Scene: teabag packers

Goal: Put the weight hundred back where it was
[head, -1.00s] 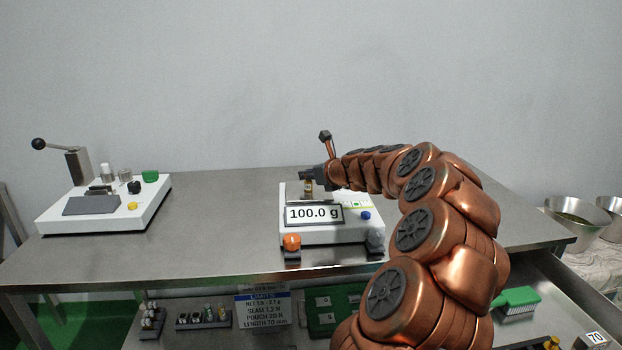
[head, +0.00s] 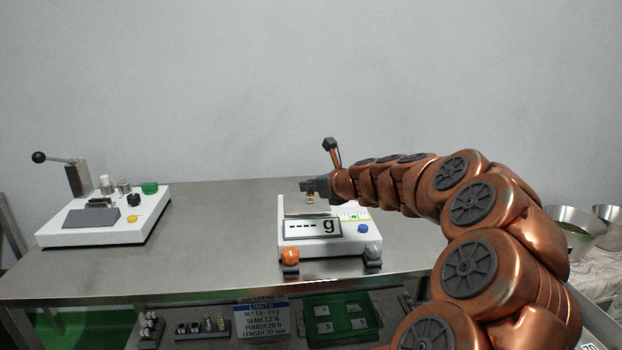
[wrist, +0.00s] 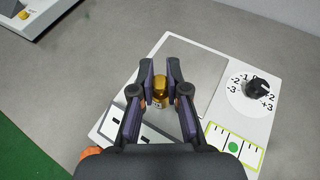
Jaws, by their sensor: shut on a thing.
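The weight hundred is a small brass cylinder (wrist: 159,91) between the fingers of my gripper (wrist: 161,80) in the wrist view. My gripper is shut on it. In the head view my gripper (head: 312,188) holds the weight (head: 311,198) just above the scale's pan. The white scale (head: 335,262) stands on the steel table, and its display (head: 312,228) reads "---- g".
A white device with a black-knobbed lever (head: 100,228) stands at the table's left. Below the table are a limits sign (head: 264,322), a green tray (head: 341,300) and a dark rack holding several small items (head: 203,337). Metal bowls (head: 575,215) stand at the right. The table's middle is clear.

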